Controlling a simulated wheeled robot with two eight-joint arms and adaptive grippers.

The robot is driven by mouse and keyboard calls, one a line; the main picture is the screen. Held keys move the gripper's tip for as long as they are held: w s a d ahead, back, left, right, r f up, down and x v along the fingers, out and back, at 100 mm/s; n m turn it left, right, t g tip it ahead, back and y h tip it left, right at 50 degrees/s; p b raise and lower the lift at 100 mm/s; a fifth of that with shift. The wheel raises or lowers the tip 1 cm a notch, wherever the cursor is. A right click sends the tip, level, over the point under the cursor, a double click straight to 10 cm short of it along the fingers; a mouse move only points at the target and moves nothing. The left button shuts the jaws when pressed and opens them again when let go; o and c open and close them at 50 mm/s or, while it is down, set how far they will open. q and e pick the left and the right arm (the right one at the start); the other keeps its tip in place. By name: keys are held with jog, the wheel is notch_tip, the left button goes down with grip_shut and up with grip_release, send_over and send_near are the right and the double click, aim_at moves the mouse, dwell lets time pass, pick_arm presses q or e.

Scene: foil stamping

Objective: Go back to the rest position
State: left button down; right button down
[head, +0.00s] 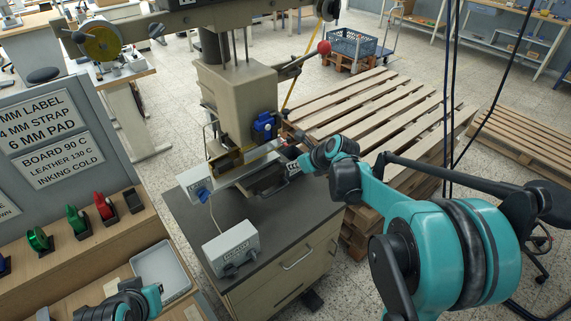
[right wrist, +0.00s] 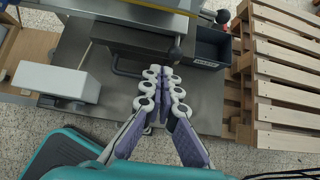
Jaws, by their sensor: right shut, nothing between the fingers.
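My right gripper (right wrist: 162,74) is shut and empty in the right wrist view, its fingertips together above the grey bench top (right wrist: 195,112) in front of the stamping press. In the head view my right arm reaches in from the right, with the gripper (head: 291,168) beside the beige press (head: 236,92). Part of my left arm (head: 128,302) shows at the bottom left of the head view, near a grey tray; its fingers cannot be made out clearly.
A dark bin (right wrist: 206,48) stands close to my right gripper. A control box (head: 231,248) sits on the cabinet's front. Stacked wooden pallets (head: 350,108) stand behind and right.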

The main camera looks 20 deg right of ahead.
jog(key=s+a+r+n+g+h+b, duration=0.1)
jog(key=s+a+n, duration=0.2)
jog(key=s+n, duration=0.5)
jog(key=s+a+r+n+b, duration=0.1)
jog(key=s+a+n, duration=0.2)
jog(key=s+n, duration=0.4)
jog(key=s+f+n+h+b, duration=0.1)
jog(key=s+f+n, duration=0.4)
jog(key=s+n, duration=0.8)
jog(key=n+h, duration=0.1)
jog(key=n, duration=0.3)
jog(key=shift+s+a, duration=0.15)
jog(key=shift+a, duration=0.2)
